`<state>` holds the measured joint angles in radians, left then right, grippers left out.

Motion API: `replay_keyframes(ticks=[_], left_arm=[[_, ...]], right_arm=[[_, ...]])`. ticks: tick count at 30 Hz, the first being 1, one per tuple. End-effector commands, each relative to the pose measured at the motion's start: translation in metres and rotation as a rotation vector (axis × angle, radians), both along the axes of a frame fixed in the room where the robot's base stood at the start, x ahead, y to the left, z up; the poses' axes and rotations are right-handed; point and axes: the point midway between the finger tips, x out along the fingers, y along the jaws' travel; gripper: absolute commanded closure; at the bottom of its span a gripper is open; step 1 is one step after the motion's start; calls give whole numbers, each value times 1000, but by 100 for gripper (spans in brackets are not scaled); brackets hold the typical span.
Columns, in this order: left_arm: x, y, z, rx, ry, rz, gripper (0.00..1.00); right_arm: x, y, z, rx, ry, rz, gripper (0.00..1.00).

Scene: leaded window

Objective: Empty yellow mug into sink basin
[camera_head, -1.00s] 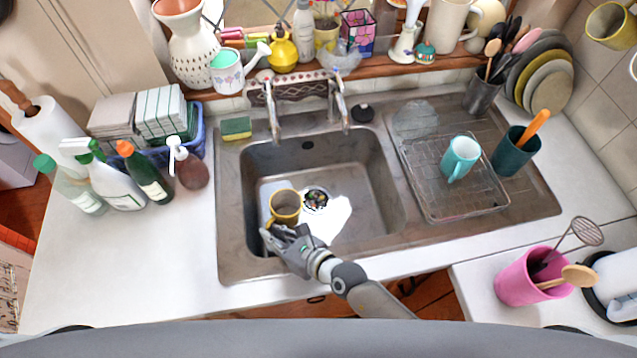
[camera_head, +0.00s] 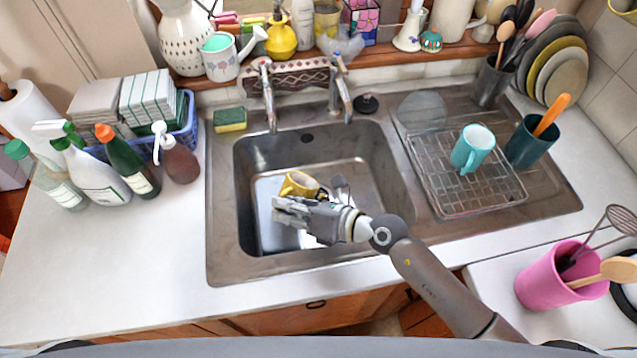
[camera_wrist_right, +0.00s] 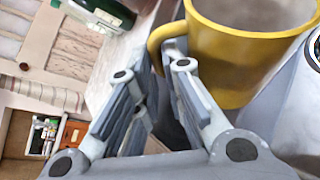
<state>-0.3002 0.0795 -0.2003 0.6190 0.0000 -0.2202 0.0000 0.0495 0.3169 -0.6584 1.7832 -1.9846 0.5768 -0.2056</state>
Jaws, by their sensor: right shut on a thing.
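The yellow mug (camera_head: 299,184) is inside the sink basin (camera_head: 385,168), over its left-middle part. It looks tilted in the head view, and my gripper covers part of it. My right gripper (camera_head: 283,208) is at the mug's near side. In the right wrist view, the gripper (camera_wrist_right: 165,60) is shut on the handle of the yellow mug (camera_wrist_right: 235,55). What is inside the mug cannot be made out. My left gripper is not in view.
Two taps (camera_head: 267,92) stand behind the basin. A wire rack (camera_head: 450,200) with a teal mug (camera_head: 472,148) is on the right drainboard. Several bottles (camera_head: 128,170) stand on the left counter. A pink holder (camera_head: 548,278) is at the front right.

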Motion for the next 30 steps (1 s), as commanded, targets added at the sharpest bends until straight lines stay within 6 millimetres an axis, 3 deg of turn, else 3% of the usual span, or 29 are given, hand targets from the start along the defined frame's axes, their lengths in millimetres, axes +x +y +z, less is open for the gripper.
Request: replay_keyframes(ticks=[4,11,16,30], left_arm=[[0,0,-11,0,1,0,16],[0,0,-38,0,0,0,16],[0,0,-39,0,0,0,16],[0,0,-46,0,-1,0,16]], right_arm=[[7,-4,15,74,78,-1,100],[13,-9,10,168,198,-2,100],[18,-12,25,230,273,-1,100],[24,-18,37,308,373,0,100]])
